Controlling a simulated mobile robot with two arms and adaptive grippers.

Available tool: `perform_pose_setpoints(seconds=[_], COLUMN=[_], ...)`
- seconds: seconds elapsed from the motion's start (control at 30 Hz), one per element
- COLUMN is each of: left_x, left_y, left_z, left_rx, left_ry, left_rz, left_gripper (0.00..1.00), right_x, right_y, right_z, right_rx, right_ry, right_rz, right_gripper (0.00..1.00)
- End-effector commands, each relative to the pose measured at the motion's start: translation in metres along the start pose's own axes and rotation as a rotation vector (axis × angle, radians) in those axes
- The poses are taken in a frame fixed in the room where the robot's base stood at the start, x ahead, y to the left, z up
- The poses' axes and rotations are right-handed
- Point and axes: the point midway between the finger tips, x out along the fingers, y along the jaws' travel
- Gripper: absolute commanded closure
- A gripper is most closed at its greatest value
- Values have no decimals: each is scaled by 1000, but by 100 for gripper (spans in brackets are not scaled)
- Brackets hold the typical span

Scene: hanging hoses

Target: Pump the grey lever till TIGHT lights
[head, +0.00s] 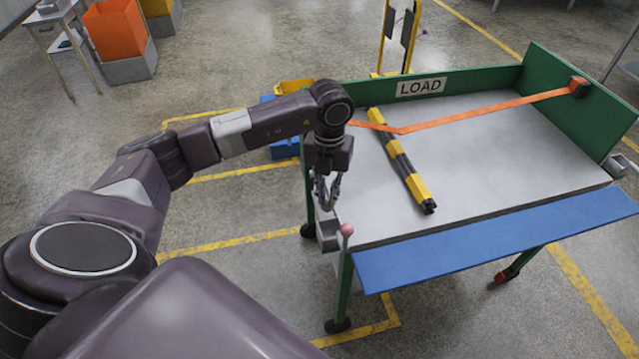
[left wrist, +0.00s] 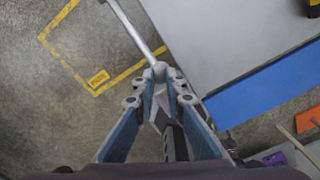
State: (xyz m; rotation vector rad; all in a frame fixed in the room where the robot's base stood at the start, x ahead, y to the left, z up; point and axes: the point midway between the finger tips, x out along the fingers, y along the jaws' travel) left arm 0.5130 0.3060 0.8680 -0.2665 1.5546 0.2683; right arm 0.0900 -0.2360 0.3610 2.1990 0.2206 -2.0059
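My left gripper (head: 327,192) points down over the near left corner of the table. In the left wrist view its fingertips (left wrist: 160,76) are close together at the end of a light grey rod, the lever (left wrist: 132,32). The fingers look closed on that end. The lever runs away up and left, beside the table edge. In the head view my gripper mostly hides it. A dull pink ball (head: 347,229) stands on a post at the same corner and looks unlit. I see no readable TIGHT label. My right gripper is not in view.
The grey table (head: 510,165) has green walls, a LOAD sign (head: 420,87) and a blue front flap (head: 500,240). An orange strap (head: 480,115) crosses a yellow-and-black bar (head: 402,163) on it. Bins (head: 115,30) stand at the back left. Floor left of the table is mostly clear.

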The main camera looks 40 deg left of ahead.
Motion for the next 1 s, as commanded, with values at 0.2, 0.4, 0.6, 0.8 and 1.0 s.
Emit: perform_pose_setpoints(seconds=[0.2,0.4,0.6,0.8,1.0], left_x=[1,4,18,18,4], left_y=[0,0,0,-1,-1], left_z=[0,-1,-1,0,1], left_rx=[0,0,0,0,0], left_ry=[1,1,1,0,-1], left_rz=[1,1,1,-1,-1], left_gripper=[90,90,90,90,90], right_x=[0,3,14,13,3], right_y=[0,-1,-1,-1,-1], right_z=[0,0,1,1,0], right_rx=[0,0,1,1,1], right_ry=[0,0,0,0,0], right_rz=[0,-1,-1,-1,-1], right_gripper=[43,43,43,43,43])
